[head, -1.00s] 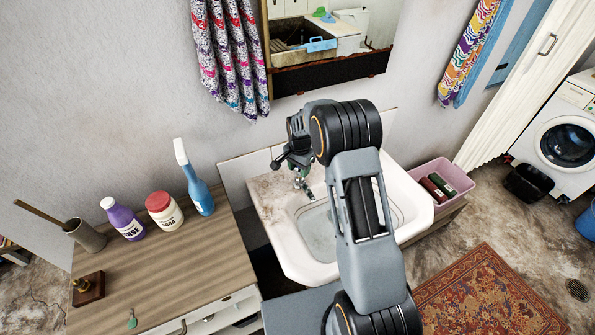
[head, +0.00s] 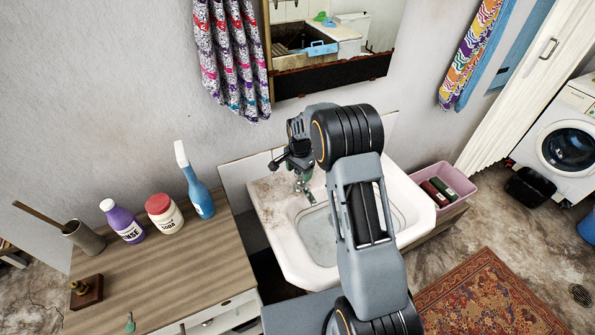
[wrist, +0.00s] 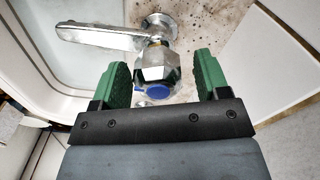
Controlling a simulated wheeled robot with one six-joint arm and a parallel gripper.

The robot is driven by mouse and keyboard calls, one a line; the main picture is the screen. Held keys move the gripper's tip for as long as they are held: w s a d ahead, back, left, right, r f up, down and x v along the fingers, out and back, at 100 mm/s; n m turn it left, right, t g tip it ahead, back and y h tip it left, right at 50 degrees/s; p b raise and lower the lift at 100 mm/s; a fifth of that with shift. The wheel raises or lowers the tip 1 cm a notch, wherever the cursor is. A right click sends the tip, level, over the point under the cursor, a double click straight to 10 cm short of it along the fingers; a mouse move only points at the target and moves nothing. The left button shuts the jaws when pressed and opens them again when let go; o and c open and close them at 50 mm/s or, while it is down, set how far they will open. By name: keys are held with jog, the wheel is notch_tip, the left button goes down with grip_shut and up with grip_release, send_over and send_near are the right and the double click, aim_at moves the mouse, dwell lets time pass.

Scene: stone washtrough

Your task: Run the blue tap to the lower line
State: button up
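The tap is chrome with a blue-marked knob (wrist: 152,89) facing my gripper in the wrist view. Its chrome spout (wrist: 98,37) reaches left over the basin. My gripper (wrist: 163,68) is open, with one green finger on each side of the knob and visible gaps beside it. In the head view the tap (head: 303,184) is small and partly behind my gripper. The white basin (head: 297,262) is partly hidden by my arm. I cannot make out a lower line or a clear water level, nor tell whether water runs from the spout.
A wooden counter (head: 160,270) on the left holds a purple bottle (head: 124,222), a soda tub (head: 165,213) and a blue spray bottle (head: 199,196). A pink tub (head: 456,184) stands right of the basin. A mirror (head: 335,45) hangs above.

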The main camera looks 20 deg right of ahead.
jog(key=shift+d, duration=0.1)
notch_tip(320, 180, up, 14)
jog(key=shift+f+b, duration=0.1)
jog(key=shift+b, duration=0.7)
dwell(1.0)
